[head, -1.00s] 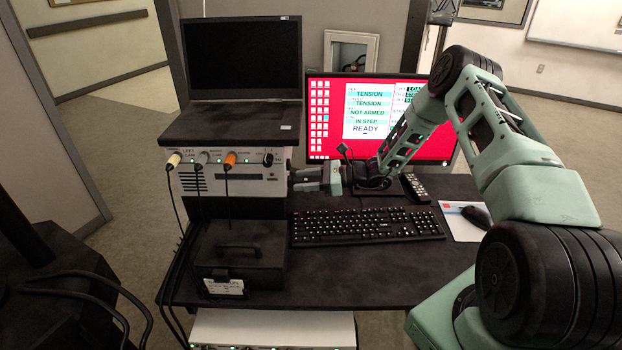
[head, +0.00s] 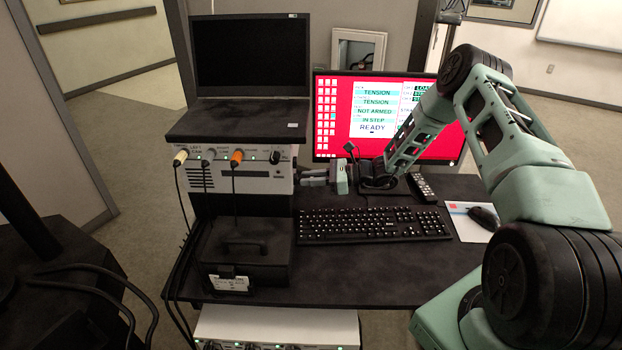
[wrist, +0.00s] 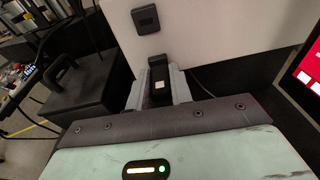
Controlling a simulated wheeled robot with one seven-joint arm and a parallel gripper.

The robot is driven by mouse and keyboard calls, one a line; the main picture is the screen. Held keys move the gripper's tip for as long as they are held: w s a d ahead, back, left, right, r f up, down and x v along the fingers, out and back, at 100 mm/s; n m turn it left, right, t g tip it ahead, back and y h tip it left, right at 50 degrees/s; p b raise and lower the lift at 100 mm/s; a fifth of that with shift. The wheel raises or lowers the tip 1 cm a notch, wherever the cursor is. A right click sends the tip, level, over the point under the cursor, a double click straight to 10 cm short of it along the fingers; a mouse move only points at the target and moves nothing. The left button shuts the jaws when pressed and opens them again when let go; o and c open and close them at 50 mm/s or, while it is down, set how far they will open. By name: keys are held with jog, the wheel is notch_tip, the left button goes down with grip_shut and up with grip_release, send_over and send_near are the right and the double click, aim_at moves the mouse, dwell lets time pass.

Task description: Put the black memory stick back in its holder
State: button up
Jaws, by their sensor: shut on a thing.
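My gripper (head: 314,177) is beside the right side of the white instrument box, its fingers pointing left. In the wrist view my gripper (wrist: 157,82) has its two grey fingers shut on the black memory stick (wrist: 158,92), a small dark block with a pale square on it. The stick's far end points toward the white side panel; I cannot tell whether it touches anything. A small black fitting (wrist: 145,19) is on that panel, ahead of and slightly left of the stick. It may be the holder, but I cannot tell. In the head view the stick is too small to make out.
The white instrument box (head: 265,178) carries a laptop (head: 250,60) and has cables in front. A black case (head: 238,245) sits below it. A keyboard (head: 372,225), monitor (head: 330,150), remote (head: 421,187) and mouse (head: 484,217) are near my arm.

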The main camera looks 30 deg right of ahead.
jog(key=shift+s+d, duration=0.3)
jog(key=shift+d, duration=0.3)
dwell(0.7)
jog(key=v, duration=0.4)
jog(key=shift+d+f, duration=0.1)
jog(key=shift+f, duration=0.2)
grip_shut()
